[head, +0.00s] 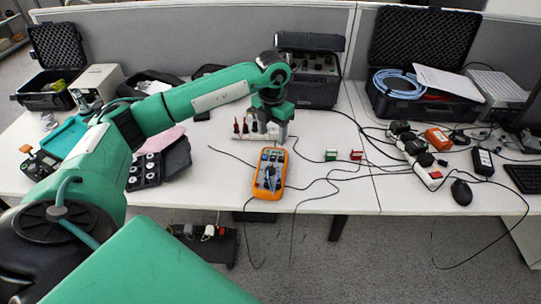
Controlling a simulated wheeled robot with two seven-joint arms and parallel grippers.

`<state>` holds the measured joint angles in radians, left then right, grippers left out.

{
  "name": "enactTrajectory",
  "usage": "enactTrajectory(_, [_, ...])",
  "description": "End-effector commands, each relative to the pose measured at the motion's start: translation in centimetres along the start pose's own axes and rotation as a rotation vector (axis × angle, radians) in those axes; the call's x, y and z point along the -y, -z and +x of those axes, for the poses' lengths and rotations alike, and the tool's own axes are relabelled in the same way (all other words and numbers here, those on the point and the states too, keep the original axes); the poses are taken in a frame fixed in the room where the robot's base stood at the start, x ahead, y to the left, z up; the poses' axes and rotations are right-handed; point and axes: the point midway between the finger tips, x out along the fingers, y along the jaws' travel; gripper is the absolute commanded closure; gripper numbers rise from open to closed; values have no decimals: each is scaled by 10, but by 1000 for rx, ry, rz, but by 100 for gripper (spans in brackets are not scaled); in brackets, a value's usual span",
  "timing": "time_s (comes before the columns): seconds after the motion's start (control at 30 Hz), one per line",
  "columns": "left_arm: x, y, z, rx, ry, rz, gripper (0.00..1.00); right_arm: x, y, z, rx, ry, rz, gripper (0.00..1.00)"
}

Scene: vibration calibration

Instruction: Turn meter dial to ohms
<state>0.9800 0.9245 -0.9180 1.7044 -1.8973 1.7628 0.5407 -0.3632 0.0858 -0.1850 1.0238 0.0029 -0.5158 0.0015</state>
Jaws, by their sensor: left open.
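The orange multimeter (269,187) lies on the white table near its front edge, in the middle of the head view. Its dial (270,176) is small and partly covered by dark shapes, so its setting cannot be read. My left arm comes in from the left and reaches over the table. My left gripper (263,137) points down behind the meter, beside a pale block holding red and black plugs. It is open, and its fingertips are hard to make out. My right gripper is not in view.
Thin black cables run over the table right of the meter, by a green block (331,155) and a red block (356,155). A power strip (420,163) and mouse (461,192) lie at right. Open black cases (423,50) stand at the back.

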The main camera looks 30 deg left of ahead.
Motion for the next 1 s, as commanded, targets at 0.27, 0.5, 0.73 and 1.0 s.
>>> enactTrajectory(0.27, [-2,5,-1,-6,0,-446,46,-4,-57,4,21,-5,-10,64])
enactTrajectory(0.5, [-3,6,9,-7,-1,-540,46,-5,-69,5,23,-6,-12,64])
enactTrajectory(0.73, [-3,7,48,-10,-2,-539,46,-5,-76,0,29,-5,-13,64])
enactTrajectory(1.0, [-3,7,104,-8,-1,-538,46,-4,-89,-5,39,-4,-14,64])
